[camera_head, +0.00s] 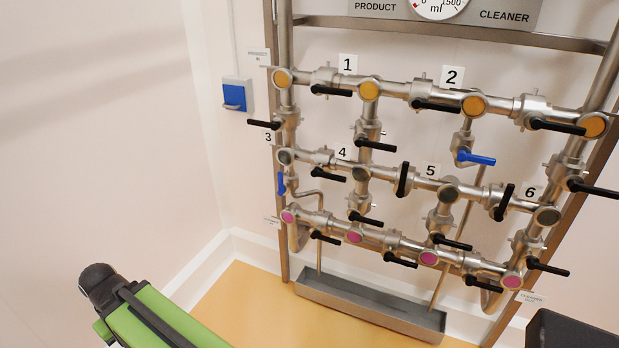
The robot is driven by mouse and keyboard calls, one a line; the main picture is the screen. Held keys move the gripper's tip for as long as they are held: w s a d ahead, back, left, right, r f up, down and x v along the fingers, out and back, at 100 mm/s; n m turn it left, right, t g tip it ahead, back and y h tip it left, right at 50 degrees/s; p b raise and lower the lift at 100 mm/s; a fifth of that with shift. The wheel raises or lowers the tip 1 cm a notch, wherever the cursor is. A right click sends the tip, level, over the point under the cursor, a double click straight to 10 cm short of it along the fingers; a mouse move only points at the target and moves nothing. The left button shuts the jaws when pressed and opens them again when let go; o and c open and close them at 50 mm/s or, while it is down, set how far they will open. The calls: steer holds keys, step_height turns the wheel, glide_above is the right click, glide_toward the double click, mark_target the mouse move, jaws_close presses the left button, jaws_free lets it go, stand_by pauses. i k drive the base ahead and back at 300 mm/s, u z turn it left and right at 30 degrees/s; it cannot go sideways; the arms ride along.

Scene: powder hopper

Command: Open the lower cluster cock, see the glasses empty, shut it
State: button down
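A steel pipe frame with three rows of pipe stands against the wall. Round glasses show amber in the top row (369,90), dark grey in the middle row (448,193) and pink in the bottom row (354,236). A blue-handled cock (281,183) at the left has its handle upright, below the "3" label. Another blue-handled cock (475,158) at the right has its handle pointing sideways to the right. I cannot tell by a label which is the lower cluster cock. My green arm shows at the lower left; my gripper is not seen.
Several black-handled valves, such as this upright one (403,179), stick out from the pipes. A grey drain trough (372,308) lies under the frame. A gauge (440,6) is at the top. A blue wall box (236,96) hangs left.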

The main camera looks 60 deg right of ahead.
mark_target(280, 192)
steer(key=z, duration=0.4)
steer(key=i, duration=1)
steer(key=u, duration=0.1)
